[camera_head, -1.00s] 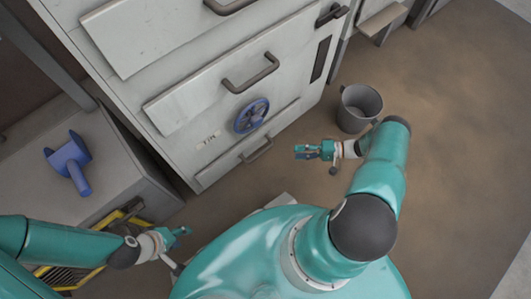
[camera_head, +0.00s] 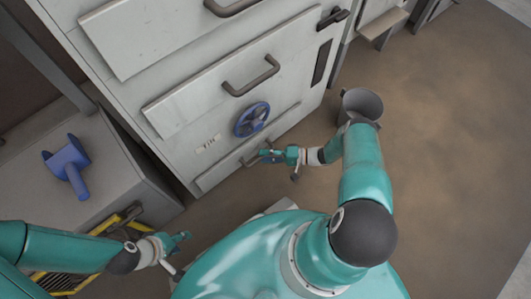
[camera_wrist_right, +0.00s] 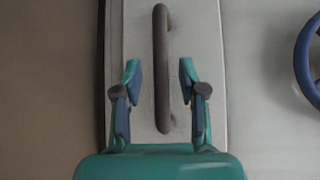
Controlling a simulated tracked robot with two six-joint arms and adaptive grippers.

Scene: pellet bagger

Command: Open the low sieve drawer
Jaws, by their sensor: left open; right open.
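The low sieve drawer (camera_head: 216,174) is the lowest narrow panel on the pale cabinet. It looks closed, its front flush with the cabinet. Its dark bar handle (camera_wrist_right: 161,70) runs upright in the right wrist view, between the fingers of my open right gripper (camera_wrist_right: 160,85). I cannot tell whether the fingers reach to the handle's depth. In the head view my right gripper (camera_head: 270,156) is at the handle and hides much of it. My left gripper (camera_head: 182,244) is open and empty at the lower left, away from the drawer.
A blue handwheel (camera_head: 251,119) is just above the low drawer. A larger handled drawer (camera_head: 200,95) is above that. A grey bucket (camera_head: 361,103) stands on the floor near my right arm. A blue object (camera_head: 68,165) lies on a grey ledge at left. Floor to the right is clear.

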